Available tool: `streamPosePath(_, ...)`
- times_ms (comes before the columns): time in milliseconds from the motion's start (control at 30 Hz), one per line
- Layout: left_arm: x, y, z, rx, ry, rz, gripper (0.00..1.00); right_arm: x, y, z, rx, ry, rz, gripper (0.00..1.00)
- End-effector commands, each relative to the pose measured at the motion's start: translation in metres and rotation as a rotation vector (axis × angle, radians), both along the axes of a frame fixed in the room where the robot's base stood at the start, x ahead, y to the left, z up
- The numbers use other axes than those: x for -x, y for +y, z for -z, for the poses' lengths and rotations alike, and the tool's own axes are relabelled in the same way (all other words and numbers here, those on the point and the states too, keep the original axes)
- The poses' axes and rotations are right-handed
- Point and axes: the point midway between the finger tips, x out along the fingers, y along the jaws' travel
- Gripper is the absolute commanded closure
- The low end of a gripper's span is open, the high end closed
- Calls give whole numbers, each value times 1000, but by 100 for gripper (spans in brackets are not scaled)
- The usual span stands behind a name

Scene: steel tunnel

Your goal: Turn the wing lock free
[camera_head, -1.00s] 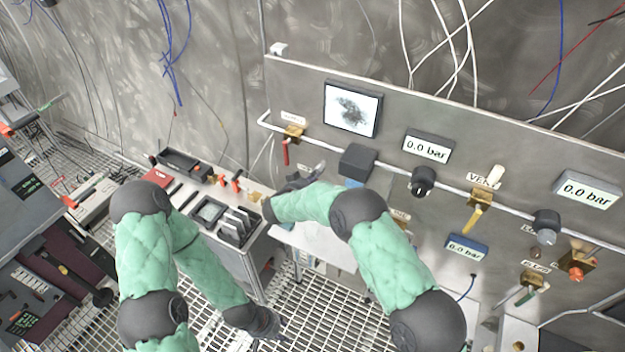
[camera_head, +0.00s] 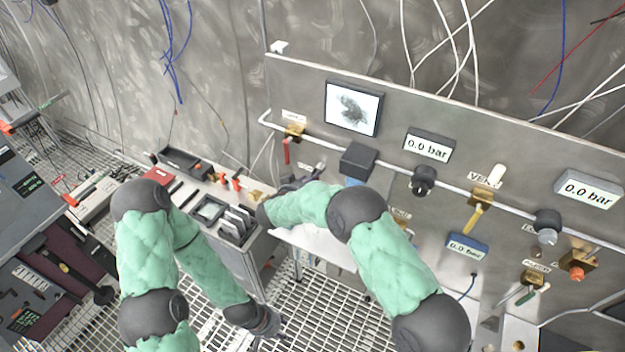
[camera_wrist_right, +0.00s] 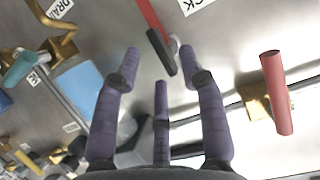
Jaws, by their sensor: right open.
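In the right wrist view, a dark bar (camera_wrist_right: 162,52) with a small silvery piece beside it stands on the steel panel below a label ending in "CK". It looks like the wing lock. A red strip (camera_wrist_right: 149,15) runs up from it. My right gripper (camera_wrist_right: 160,68) is open, its purple fingers spread and pointing at the bar, which lies just beyond the tips. I cannot tell whether they touch. In the head view my right gripper (camera_head: 283,190) is by the panel's lower left, and its wrist hides the lock. My left gripper (camera_head: 268,322) hangs low over the grating, its fingers unclear.
A red-handled brass valve (camera_wrist_right: 277,92) sits right of the fingers in the wrist view. A blue block (camera_wrist_right: 80,85) and a teal-handled valve (camera_wrist_right: 20,68) are left. In the head view, a tool bench (camera_head: 215,215) stands left of the panel (camera_head: 400,110).

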Motion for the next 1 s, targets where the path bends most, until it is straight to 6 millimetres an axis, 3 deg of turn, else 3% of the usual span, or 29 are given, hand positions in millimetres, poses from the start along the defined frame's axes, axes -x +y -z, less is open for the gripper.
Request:
streamPosePath(200, 0, 0, 0, 0, 0, 0, 60, 36, 20, -18, -1, -1, -3, 59)
streamPosePath(400, 0, 0, 0, 0, 0, 0, 60, 60, 33, -29, -1, -2, -1, 59)
streamPosePath(600, 0, 0, 0, 0, 0, 0, 60, 71, 38, -33, -1, 0, 0, 59)
streamPosePath(1000, 0, 0, 0, 0, 0, 0, 60, 71, 38, -33, -1, 0, 0, 59)
